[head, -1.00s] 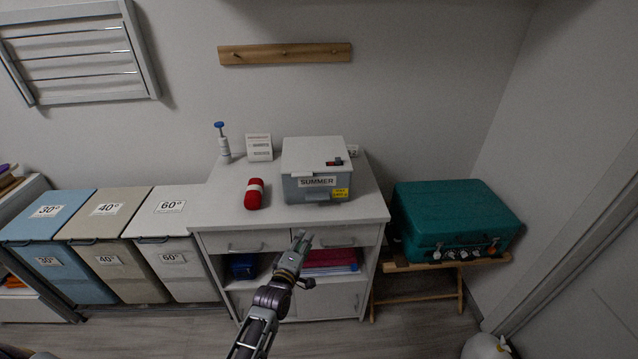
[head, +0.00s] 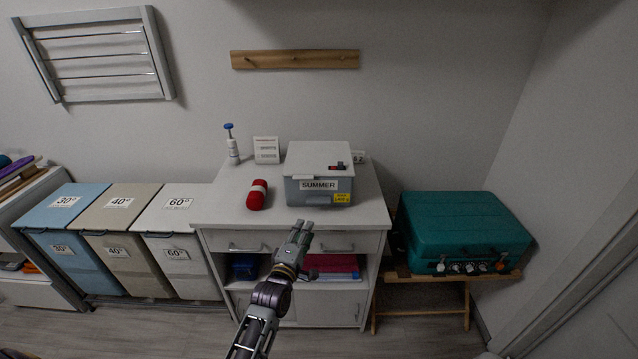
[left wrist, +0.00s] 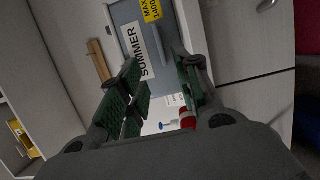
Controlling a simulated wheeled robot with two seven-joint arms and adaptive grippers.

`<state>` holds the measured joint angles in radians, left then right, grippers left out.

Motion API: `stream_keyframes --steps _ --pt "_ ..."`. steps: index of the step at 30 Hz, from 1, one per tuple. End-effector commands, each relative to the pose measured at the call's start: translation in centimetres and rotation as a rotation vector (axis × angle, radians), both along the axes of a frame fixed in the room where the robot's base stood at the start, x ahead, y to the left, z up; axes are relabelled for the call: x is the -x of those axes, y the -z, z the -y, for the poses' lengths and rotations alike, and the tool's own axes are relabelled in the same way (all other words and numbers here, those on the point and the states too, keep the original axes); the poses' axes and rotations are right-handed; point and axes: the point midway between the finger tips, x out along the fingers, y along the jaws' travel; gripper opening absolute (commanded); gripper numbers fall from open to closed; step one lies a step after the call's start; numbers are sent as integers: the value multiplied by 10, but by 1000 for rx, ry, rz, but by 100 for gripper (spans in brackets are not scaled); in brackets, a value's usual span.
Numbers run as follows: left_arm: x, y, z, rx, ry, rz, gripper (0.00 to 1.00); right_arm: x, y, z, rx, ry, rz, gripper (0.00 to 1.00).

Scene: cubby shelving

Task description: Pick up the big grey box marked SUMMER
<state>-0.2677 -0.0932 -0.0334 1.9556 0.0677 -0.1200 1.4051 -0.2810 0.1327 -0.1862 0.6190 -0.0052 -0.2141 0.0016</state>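The big grey box marked SUMMER (head: 301,196) stands upright on the white cabinet top, with a pale lid, a white SUMMER label and a yellow sticker on its front. It also shows in the left wrist view (left wrist: 121,16), label sideways, beyond the fingers. My left gripper (head: 301,231) is in front of the cabinet, below and apart from the box. In the left wrist view its green-padded fingers (left wrist: 157,70) are spread with nothing held between them. My right gripper is not in view.
A red roll (head: 257,195) lies left of the box on the cabinet (head: 225,208). A pump bottle (head: 232,148) and small sign (head: 266,150) stand behind it. A teal case (head: 460,225) is right; labelled bins (head: 120,228) are left.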

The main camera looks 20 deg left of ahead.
Motion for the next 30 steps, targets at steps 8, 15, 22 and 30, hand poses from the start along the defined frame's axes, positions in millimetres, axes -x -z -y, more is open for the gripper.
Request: stream_keyframes --steps 8,15,22,30 --pt "-15 0 0 1 0 0 33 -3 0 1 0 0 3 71" --pt "-35 -1 1 -1 0 1 33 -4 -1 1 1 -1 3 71" --pt "-53 -1 1 0 0 1 33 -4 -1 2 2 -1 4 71" --pt "-74 0 1 0 0 1 33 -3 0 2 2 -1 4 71"
